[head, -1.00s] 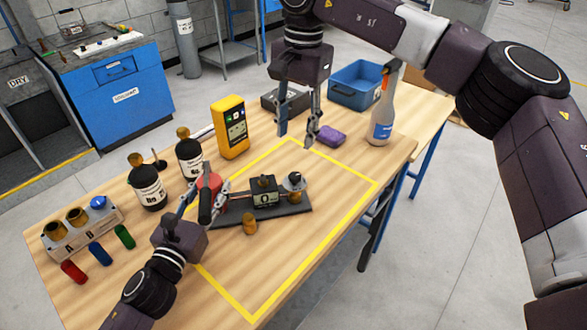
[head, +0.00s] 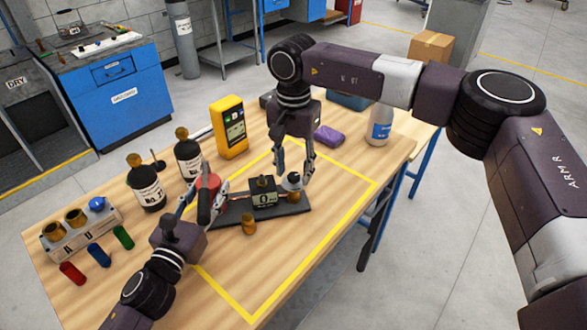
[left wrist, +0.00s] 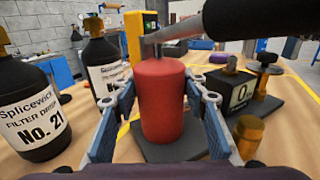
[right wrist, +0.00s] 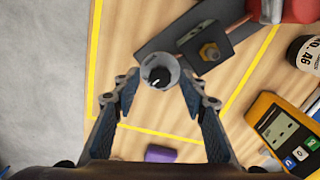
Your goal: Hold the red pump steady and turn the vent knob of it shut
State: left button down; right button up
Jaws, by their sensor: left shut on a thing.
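The red pump body (head: 213,184) is an upright red cylinder with a black handle (head: 205,205) on the dark base plate (head: 226,217). My left gripper (head: 207,192) is shut on the red body, with a blue-grey finger on each side in the left wrist view (left wrist: 162,105). A box marked 0 (left wrist: 237,92) stands at mid-plate. The grey round vent knob (head: 293,179), with a black centre and white mark, is at the plate's right end. My right gripper (right wrist: 160,82) is open above it, fingers on either side of the knob (right wrist: 158,71); contact cannot be told.
A loose brass piece (head: 249,224) stands in front of the plate. Dark bottles (head: 147,184), a yellow meter (head: 229,128), a purple item (head: 328,136) and a spray bottle (head: 379,126) stand around the yellow-taped area. The front of that area is clear.

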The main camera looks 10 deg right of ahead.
jog(key=shift+f, duration=0.2)
jog(key=shift+c, duration=0.3)
grip_shut()
